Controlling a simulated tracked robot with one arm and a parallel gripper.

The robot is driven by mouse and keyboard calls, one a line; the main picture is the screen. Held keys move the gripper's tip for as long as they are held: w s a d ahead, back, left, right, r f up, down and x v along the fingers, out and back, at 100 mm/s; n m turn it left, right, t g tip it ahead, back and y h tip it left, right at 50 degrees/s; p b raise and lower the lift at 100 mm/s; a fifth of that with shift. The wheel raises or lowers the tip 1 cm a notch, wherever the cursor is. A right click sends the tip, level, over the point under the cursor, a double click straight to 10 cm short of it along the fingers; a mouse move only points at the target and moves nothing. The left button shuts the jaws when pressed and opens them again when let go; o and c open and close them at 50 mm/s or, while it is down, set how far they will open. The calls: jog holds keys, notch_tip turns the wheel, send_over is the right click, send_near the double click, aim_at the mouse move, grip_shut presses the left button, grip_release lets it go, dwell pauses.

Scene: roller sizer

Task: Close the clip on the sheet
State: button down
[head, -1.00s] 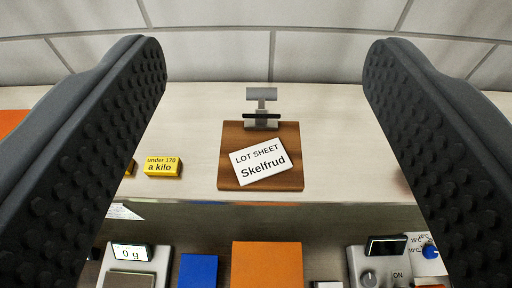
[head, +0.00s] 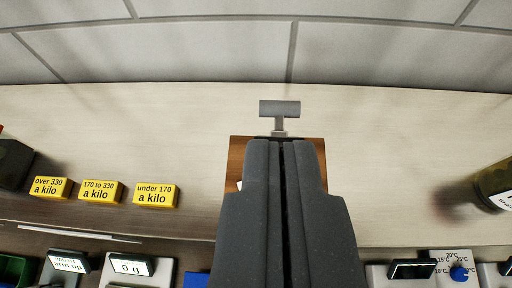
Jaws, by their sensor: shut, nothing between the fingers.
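The wooden clipboard (head: 235,165) lies on the pale shelf, mostly hidden behind my gripper (head: 284,142). Its grey clip (head: 280,108) stands up at the far edge of the board, with a T-shaped lever on a short stem. My gripper is shut and empty, its fingers side by side over the board, with the tips just below the clip in the picture. I cannot tell whether they touch it. The lot sheet (head: 239,185) is almost wholly hidden; only a sliver of white shows left of the fingers.
Yellow blocks marked over 330 (head: 50,188), 170 to 330 (head: 100,191) and under 170 (head: 155,195) stand left on the shelf. A jar (head: 494,186) stands at the far right. A scale (head: 130,267) and a dial panel (head: 456,266) sit below. A tiled wall rises behind.

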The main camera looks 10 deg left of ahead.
aim_at(278, 125)
jog(key=w+a+f+g+p, duration=0.1)
jog(key=w+f+g+p, duration=0.2)
jog(key=w+f, duration=0.3)
jog(key=shift+a+f+g+p, duration=0.2)
jog(key=shift+f+g+p, duration=0.3)
jog(key=shift+f, duration=0.85)
jog(key=p+x, duration=0.1)
jog(key=x, duration=0.9)
jog(key=shift+s+f, duration=0.15)
jog(key=shift+s, duration=0.1)
jog(key=shift+s+t+b, duration=0.1)
jog(key=shift+t+b, duration=0.2)
jog(key=shift+b, duration=0.1)
